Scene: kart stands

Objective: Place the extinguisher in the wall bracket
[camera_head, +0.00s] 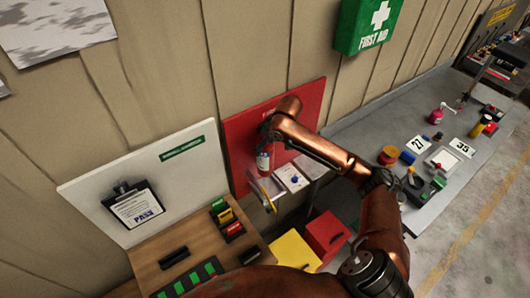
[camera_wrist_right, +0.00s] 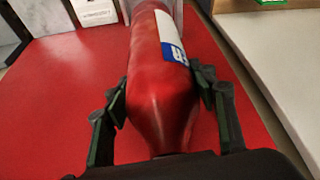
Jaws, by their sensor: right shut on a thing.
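The red extinguisher (camera_head: 263,161) with a white and blue label is in front of the red wall board (camera_head: 242,128). In the right wrist view the extinguisher (camera_wrist_right: 165,85) lies between the fingers of my right gripper (camera_wrist_right: 162,97), which is shut on its body near the tapered end. In the head view my right gripper (camera_head: 268,133) is mostly hidden by its own arm. A pale grey piece (camera_wrist_right: 150,8) sits around or behind the extinguisher's far end; I cannot tell if it is the wall bracket or whether they touch. My left gripper is out of view.
A white board with a clipboard (camera_head: 135,205) stands left, above a wooden bench (camera_head: 170,240). Yellow and red boxes (camera_head: 325,236) are below the red board. A grey table (camera_head: 400,120) with tools runs right. A green first aid box (camera_head: 367,25) hangs above.

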